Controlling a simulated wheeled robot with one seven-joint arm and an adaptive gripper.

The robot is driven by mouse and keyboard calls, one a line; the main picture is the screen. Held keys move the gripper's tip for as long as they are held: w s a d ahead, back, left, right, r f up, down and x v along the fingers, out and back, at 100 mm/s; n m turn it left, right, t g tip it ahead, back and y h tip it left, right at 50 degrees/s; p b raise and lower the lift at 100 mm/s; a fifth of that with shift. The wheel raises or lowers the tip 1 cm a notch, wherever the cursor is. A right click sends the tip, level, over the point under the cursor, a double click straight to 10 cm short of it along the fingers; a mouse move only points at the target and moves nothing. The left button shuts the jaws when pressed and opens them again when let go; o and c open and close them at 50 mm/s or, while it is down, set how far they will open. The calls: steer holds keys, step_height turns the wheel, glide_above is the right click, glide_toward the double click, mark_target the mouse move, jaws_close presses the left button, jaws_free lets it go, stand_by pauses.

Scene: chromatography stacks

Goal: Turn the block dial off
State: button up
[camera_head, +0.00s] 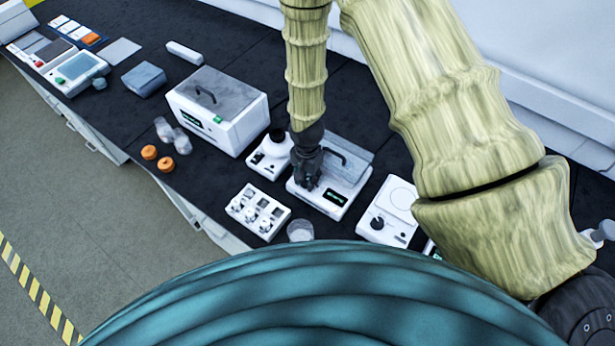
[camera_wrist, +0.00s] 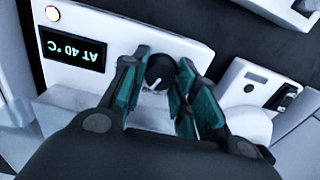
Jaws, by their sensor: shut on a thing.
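The white block heater (camera_head: 355,182) stands on the dark bench with a clear lid and a black handle. Its black dial (camera_wrist: 158,68) has a white pointer line and sits on the front panel in the wrist view. The display (camera_wrist: 72,50) reads AT 40 °C, upside down in that view. A small lamp (camera_wrist: 52,13) beside it glows. My gripper (camera_head: 309,182) is at the heater's left front, and its fingers are shut on the dial from both sides in the wrist view (camera_wrist: 158,82). The dial is hidden behind my gripper in the head view.
A white device (camera_head: 271,155) stands close left of the heater, and another with a black knob (camera_head: 377,223) stands to its right. A white vial rack (camera_head: 258,211) and a clear beaker (camera_head: 300,231) are in front. A larger lidded box (camera_head: 217,108) stands further left.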

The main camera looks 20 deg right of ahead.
mark_target(307, 178)
steer(key=shift+n, duration=0.3)
steer(key=n+b, duration=0.2)
steer(key=n, duration=0.1)
steer(key=shift+w+a+n, duration=0.1)
steer(key=shift+n, duration=0.2)
steer(key=n+b, duration=0.1)
steer(key=n, duration=0.4)
steer(key=shift+n, duration=0.3)
steer(key=n+b, duration=0.1)
steer(key=n, duration=0.9)
steer(key=shift+r, duration=0.1)
steer(key=shift+c, duration=0.2)
steer(key=o, duration=1.1)
steer(key=shift+c, duration=0.2)
step_height(307, 178, up, 12)
